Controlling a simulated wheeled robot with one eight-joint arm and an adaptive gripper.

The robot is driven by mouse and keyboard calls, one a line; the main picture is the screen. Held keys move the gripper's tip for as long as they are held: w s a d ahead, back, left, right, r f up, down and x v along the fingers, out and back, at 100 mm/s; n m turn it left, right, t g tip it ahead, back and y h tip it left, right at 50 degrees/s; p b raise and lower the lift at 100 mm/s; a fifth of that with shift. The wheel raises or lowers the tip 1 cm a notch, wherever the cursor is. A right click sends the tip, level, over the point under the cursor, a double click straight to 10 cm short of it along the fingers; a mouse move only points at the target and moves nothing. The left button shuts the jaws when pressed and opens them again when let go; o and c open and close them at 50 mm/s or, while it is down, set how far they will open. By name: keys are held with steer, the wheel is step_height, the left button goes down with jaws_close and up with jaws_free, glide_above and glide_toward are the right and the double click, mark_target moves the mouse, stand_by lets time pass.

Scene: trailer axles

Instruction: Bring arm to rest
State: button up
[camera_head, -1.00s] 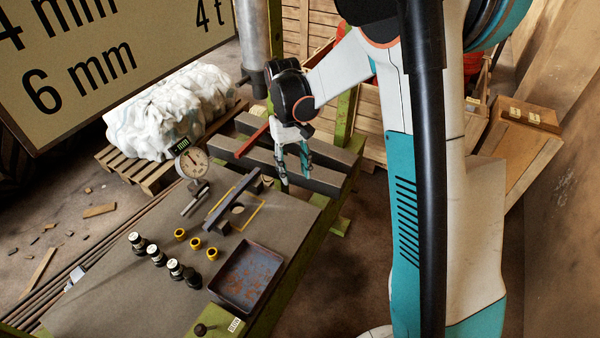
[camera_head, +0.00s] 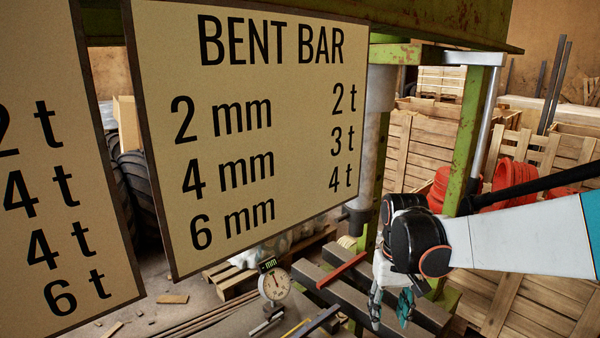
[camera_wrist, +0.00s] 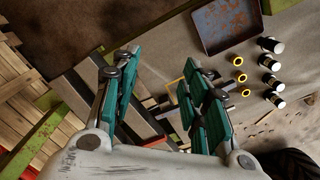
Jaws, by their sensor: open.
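My gripper (camera_head: 391,308) hangs at the end of my white arm, fingers pointing down, over the dark steel beams of the green press. In the wrist view my gripper (camera_wrist: 160,85) shows its two teal fingers wide apart with nothing between them. My arm comes in from the right in the head view. The beams also show beyond the fingers in the wrist view.
Large signs (camera_head: 250,120) fill the left of the head view. A dial gauge (camera_head: 273,285) stands left of my gripper. Wooden crates (camera_head: 500,290) stand behind. The wrist view shows a rusty tray (camera_wrist: 228,28), yellow rings (camera_wrist: 239,77) and several black-and-white pieces (camera_wrist: 271,63) on the bench.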

steer(key=s+r+t, duration=0.3)
steer(key=s+t, duration=0.1)
steer(key=s, duration=0.3)
steer(key=s+r+t, duration=0.3)
steer(key=s+r, duration=0.1)
steer(key=s, duration=0.4)
steer(key=shift+r+t, duration=0.2)
steer(key=shift+t, duration=0.2)
